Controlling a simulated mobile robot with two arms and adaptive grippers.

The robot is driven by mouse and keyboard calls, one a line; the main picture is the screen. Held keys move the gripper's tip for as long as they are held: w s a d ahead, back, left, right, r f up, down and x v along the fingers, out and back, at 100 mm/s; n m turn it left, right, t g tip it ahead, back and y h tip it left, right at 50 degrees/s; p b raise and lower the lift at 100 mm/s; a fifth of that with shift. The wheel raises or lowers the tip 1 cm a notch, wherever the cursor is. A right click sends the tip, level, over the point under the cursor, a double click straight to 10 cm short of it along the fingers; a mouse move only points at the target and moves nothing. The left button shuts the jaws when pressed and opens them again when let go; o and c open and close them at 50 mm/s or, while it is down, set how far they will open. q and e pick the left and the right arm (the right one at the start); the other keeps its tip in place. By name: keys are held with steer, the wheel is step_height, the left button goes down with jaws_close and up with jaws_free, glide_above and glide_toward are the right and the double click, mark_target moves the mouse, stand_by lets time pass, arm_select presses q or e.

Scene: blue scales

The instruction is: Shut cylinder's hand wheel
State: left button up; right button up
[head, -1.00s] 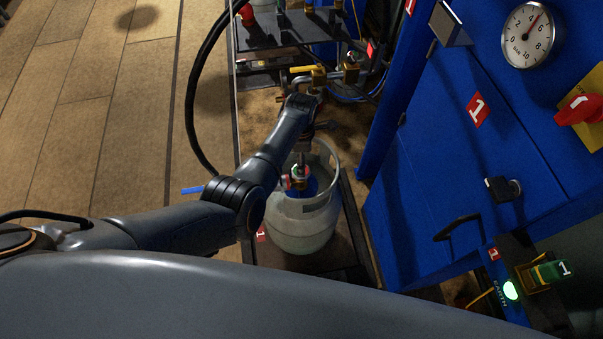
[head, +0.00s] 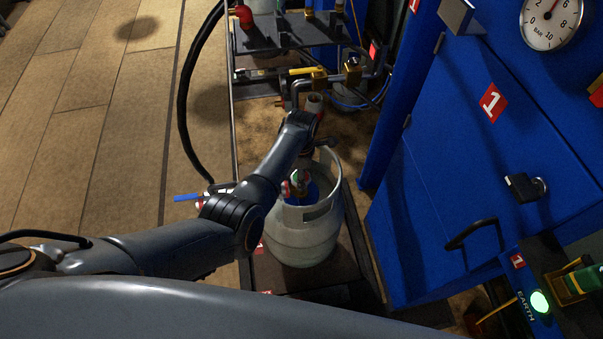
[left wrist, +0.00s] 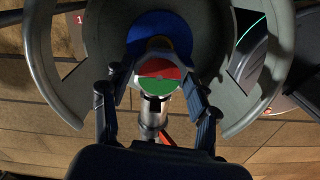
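The grey gas cylinder (head: 300,238) stands upright under my left arm, with an open collar around its top. Its hand wheel shows in the left wrist view (left wrist: 160,73) as a round knob with a red and green face, above a blue disc (left wrist: 160,32) and a metal valve stem. My left gripper (left wrist: 157,76) is at the wheel, with one finger on each side of it. The fingers look spread, and I cannot tell whether they touch it. In the head view the wrist partly hides the gripper and the wheel. My right gripper is not in view.
A blue cabinet (head: 450,190) with a gauge (head: 552,20), padlock and handle stands close on the right. Behind the cylinder is a dark shelf (head: 285,38) with pipes and valves. A black hose (head: 185,100) runs on the left. The wooden floor at left is clear.

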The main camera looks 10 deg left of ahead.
arm_select(q)
steer(key=shift+c, duration=1.1)
